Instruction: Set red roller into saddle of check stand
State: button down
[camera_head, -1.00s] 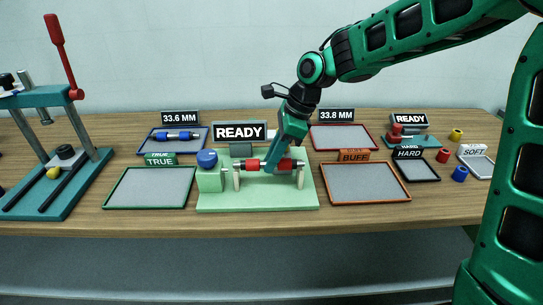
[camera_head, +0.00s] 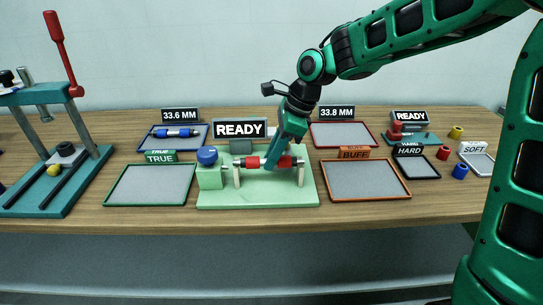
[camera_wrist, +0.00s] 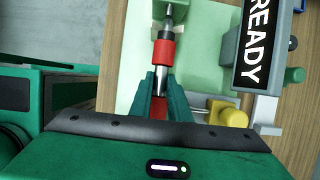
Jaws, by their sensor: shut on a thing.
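The red roller (camera_head: 252,162) has red sleeves and a bare metal middle. My gripper (camera_head: 271,164) is shut on it near its middle; the wrist view shows the fingers (camera_wrist: 161,90) on either side of the roller (camera_wrist: 162,52). The check stand (camera_head: 258,192) is a pale green base with two upright supports, a blue knob (camera_head: 207,156) on a green block at left, and a READY sign (camera_head: 240,129) behind. The roller lies level across the supports, its ends at or over their tops. I cannot tell whether it rests fully in the saddle.
A green-framed TRUE tray (camera_head: 150,202) lies left of the stand and an orange-framed BUFF tray (camera_head: 368,199) right. A blue roller (camera_head: 176,133) lies in the tray marked 33.6 MM. The 33.8 MM tray (camera_head: 340,147) is empty. A teal press (camera_head: 50,195) stands far left.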

jog(key=shift+f, duration=0.65)
jog(key=c, duration=1.6)
grip_release()
jog(key=shift+o, duration=0.7)
jog(key=o, duration=0.5)
jog(key=v, duration=1)
jog(key=shift+w+d+r, duration=0.1)
jog(key=shift+r, duration=0.25)
